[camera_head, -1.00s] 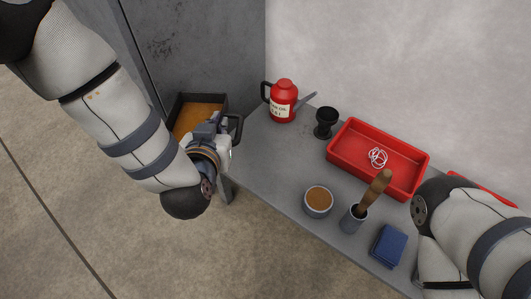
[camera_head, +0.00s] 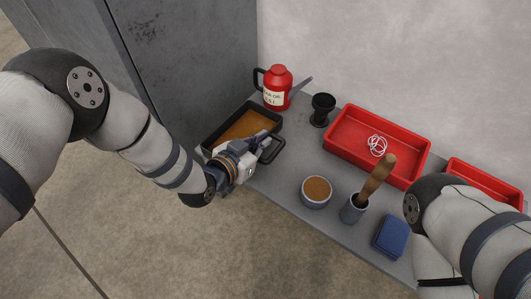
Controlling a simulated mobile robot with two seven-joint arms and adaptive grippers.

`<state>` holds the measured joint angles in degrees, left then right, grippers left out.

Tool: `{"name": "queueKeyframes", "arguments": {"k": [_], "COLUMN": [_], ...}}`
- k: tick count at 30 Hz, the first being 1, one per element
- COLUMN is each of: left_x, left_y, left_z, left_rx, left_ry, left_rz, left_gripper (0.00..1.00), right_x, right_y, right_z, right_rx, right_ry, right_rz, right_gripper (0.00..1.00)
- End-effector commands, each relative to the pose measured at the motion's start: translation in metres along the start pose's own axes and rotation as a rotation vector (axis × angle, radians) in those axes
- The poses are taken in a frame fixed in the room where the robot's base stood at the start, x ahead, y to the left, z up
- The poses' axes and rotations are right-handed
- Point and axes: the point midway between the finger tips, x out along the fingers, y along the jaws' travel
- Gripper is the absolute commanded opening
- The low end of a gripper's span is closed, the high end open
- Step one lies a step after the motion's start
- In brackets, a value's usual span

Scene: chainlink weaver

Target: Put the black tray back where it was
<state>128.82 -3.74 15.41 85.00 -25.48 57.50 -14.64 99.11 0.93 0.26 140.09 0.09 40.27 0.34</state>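The black tray (camera_head: 212,138) has a tan-brown bottom and a looped black handle. It is at the left end of the grey table (camera_head: 290,185), beside the dark grey cabinet. My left gripper (camera_head: 252,150) is at its near right side by the handle and appears shut on it; the fingertips are partly hidden. I cannot tell whether the tray touches the tabletop. My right arm comes in at the lower right; its gripper does not show.
Further right are a red tray (camera_head: 345,148) with white rings, a tan-filled cup (camera_head: 316,193), a wooden-handled tool (camera_head: 378,175) in a grey holder, a blue block (camera_head: 390,237) and another red tray (camera_head: 483,178).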

Motion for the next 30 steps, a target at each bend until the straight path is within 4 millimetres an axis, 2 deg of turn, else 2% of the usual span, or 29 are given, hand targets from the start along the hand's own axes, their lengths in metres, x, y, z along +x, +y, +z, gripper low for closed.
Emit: {"name": "queueKeyframes", "arguments": {"k": [5, 9, 11, 20, 23, 30], "left_x": [0.017, 0.03, 0.032, 0.032, 0.031, 0.031], "left_y": [0.004, 0.006, 0.005, 0.005, 0.005, 0.005], "left_z": [0.008, 0.033, 0.039, 0.038, 0.038, 0.038], "left_rx": [0.001, -0.002, -0.001, 0.001, 0.001, 0.001], "left_ry": [0.005, 0.001, 0.002, 0.005, 0.002, 0.003], "left_rz": [0.001, 0.0, 0.0, -0.001, -0.001, -0.001], "left_gripper": [0.0, 0.0, 0.0, 0.0, 0.23, 0.25], "right_x": [0.008, 0.019, 0.021, 0.02, 0.02, 0.02], "right_y": [0.0, 0.0, 0.0, 0.0, 0.0, 0.0], "right_z": [-0.002, -0.005, -0.004, -0.004, -0.004, -0.004], "right_rx": [-0.001, -0.004, -0.005, -0.005, -0.005, -0.005], "right_ry": [-0.017, -0.042, -0.048, -0.048, -0.047, -0.047], "right_rz": [0.0, 0.001, 0.002, 0.002, 0.002, 0.002], "right_gripper": [0.0, 0.0, 0.0, 0.0, 0.0, 0.0]}}
